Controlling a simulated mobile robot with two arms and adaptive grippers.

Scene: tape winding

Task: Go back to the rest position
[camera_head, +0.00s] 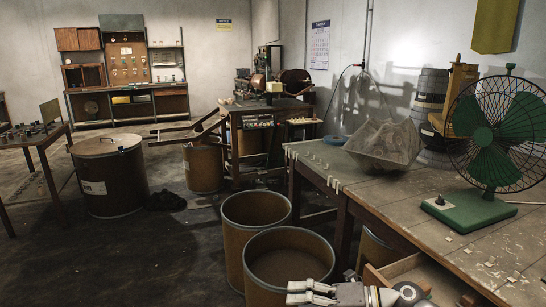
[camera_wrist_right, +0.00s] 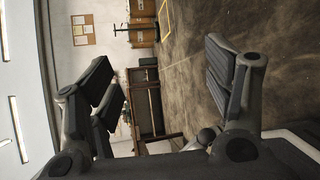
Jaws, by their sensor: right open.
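My right gripper (camera_head: 299,292) shows at the bottom edge of the head view, with its fingers toward the left and its arm coming in from the right. It is in front of the open fibre drums and low beside the workbench. In the right wrist view the right gripper (camera_wrist_right: 157,62) has its dark padded fingers spread wide apart, with nothing between them. Floor and wall show beyond the fingers. My left gripper is in neither view.
Two open drums (camera_head: 254,209) (camera_head: 287,258) stand close to my right gripper. The workbench (camera_head: 420,205) on the right holds a green fan (camera_head: 490,150) and a grey hopper-like piece (camera_head: 385,143). An open drawer (camera_head: 405,268) juts out below. Floor at left front (camera_head: 120,260) is clear.

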